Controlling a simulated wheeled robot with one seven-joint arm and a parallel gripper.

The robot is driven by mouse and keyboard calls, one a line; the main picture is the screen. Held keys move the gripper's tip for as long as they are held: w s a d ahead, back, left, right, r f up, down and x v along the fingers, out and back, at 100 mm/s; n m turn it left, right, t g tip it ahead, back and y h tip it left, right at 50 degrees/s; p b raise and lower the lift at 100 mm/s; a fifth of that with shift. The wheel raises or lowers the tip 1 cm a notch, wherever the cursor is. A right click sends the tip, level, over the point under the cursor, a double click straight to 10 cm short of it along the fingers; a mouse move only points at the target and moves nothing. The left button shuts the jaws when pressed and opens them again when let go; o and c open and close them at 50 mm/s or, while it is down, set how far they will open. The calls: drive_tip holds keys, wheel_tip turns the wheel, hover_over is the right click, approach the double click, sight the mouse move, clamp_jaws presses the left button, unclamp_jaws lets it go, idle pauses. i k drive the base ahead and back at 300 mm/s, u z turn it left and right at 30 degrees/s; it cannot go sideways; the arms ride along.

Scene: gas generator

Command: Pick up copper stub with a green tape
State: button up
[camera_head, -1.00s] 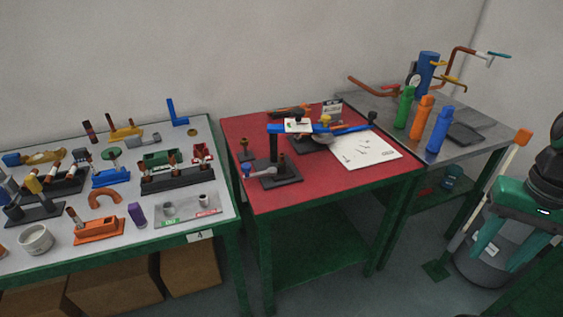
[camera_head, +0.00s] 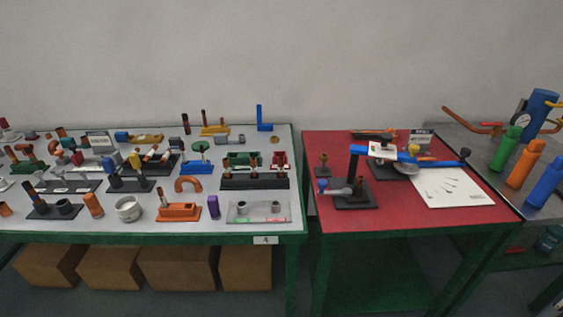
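Several small copper-coloured stubs stand on the grey-topped table (camera_head: 110,228) at the left. One copper stub (camera_head: 186,123) stands upright near the back edge, beside a yellow holder (camera_head: 214,130) with another copper stub (camera_head: 204,118) in it. Another copper stub (camera_head: 165,202) stands in an orange holder (camera_head: 178,213) near the front edge. A reddish-brown stub (camera_head: 29,190) leans on a black base at the left. I cannot make out green tape on any stub at this size. My gripper is not in view.
A red-topped table (camera_head: 400,217) with a blue-armed device (camera_head: 395,153) and a white sheet (camera_head: 452,187) stands at centre right. A grey bench (camera_head: 475,150) with coloured bottles is farther right. Cardboard boxes (camera_head: 175,268) sit under the left table. A narrow gap separates the tables.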

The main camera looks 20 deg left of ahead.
sight(360, 178)
drive_tip(key=u, duration=2.2)
drive_tip(key=k, duration=0.7)
drive_tip(key=z, duration=1.05)
drive_tip(key=i, duration=0.85)
